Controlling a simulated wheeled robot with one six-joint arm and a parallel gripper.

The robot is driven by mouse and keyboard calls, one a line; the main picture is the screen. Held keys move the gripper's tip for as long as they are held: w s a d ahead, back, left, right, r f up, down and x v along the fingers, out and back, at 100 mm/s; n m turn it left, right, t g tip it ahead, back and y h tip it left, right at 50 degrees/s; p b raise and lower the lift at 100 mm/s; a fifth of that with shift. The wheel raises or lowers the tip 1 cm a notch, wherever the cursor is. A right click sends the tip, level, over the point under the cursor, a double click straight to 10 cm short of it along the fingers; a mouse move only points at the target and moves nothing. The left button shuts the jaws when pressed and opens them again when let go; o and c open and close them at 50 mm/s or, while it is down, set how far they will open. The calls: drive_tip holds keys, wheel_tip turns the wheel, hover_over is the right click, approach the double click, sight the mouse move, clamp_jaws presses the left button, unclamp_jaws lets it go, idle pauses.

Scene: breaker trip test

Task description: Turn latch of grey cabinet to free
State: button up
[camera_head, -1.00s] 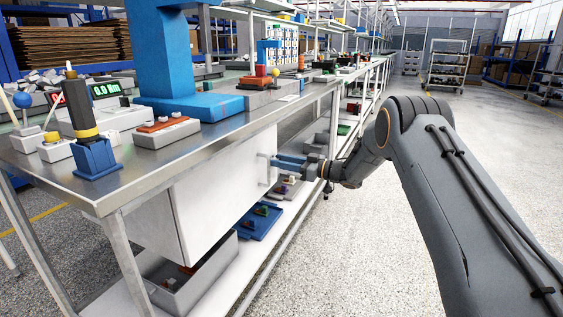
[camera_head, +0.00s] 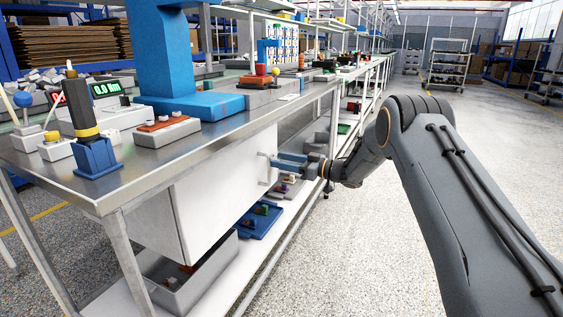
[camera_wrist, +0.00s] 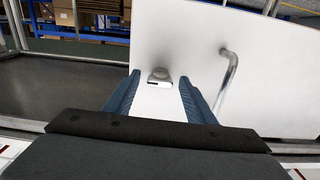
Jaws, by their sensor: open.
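The cabinet (camera_head: 215,195) hangs under the workbench and looks pale grey to white. Its front face (camera_wrist: 195,38) fills the upper middle of the wrist view. A small grey latch knob (camera_wrist: 160,75) sits on that face, with a pale strip at its lower edge. My gripper (camera_wrist: 160,82) is open, with one blue finger on each side of the latch in the picture. I cannot tell whether the fingers touch it. In the head view my gripper (camera_head: 276,161) is beside the cabinet's right side, and the latch is not discernible there.
A bent metal bar handle (camera_wrist: 230,70) stands out from the cabinet face, close to the right finger. The workbench top (camera_head: 140,172) is above the cabinet. A lower shelf below holds a grey bin (camera_head: 165,285) and a blue tray (camera_head: 256,224). The floor to the right is clear.

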drive_tip(key=p+v, duration=0.1)
drive_tip(key=v, duration=0.6)
drive_tip(key=shift+s+d, duration=0.15)
drive_tip(key=shift+d, duration=0.15)
drive_tip(key=w+a+r+m+t+h, duration=0.2)
drive_tip(key=a+r+m+t+h, duration=0.15)
drive_tip(key=r+h, duration=0.2)
drive_tip(key=s+r+m+t+h, duration=0.2)
drive_tip(key=s+r+m+h, duration=0.1)
drive_tip(key=s+h, duration=0.15)
drive_tip(key=s+d+f+m+g+h, duration=0.1)
drive_tip(key=s+d+f+g+h, duration=0.2)
drive_tip(key=s, duration=1.4)
drive_tip(key=s+d+f+m+g+h, duration=0.1)
drive_tip(key=s+d+g, duration=0.3)
drive_tip(key=s, duration=1.4)
drive_tip(key=s+d+f+g+h, duration=0.15)
drive_tip(key=s+g, duration=0.35)
drive_tip(key=s, duration=1.2)
drive_tip(key=d+r+m+h+p, duration=0.1)
drive_tip(key=d+r+m+p, duration=0.4)
drive_tip(key=d+r+p, duration=1)
wheel_tip(320, 180, up, 3)
drive_tip(key=s+p, duration=0.1)
drive_tip(key=p, duration=0.8)
drive_tip(key=shift+w+r+h, duration=0.1)
drive_tip(key=shift+r+h, duration=0.05)
drive_tip(key=shift+h, duration=0.1)
